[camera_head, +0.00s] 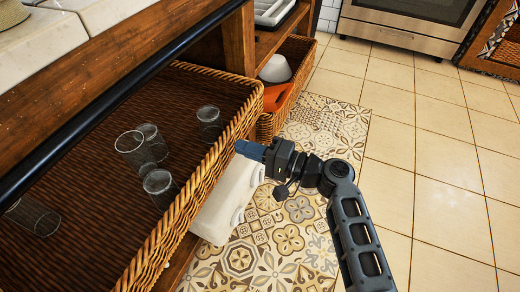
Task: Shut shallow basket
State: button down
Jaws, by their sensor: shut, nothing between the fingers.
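A shallow wicker basket (195,208) is pulled out from the wooden unit at the left. Several clear glasses stand or lie in it, one (209,118) near its far right corner. My gripper (239,147) is shut and empty, with its blue fingertips pointing left at the basket's front rim, near the far corner. I cannot tell whether the fingertips touch the rim.
A white container (222,204) is below the basket's front. Another wicker basket (268,122) farther back holds an orange item (277,97) and a white bowl (276,68). A dark rail (110,90) crosses above the shallow basket. The tiled floor at right is clear.

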jog(key=p+v, duration=0.2)
jog(key=v, duration=0.9)
jog(key=shift+d, duration=0.2)
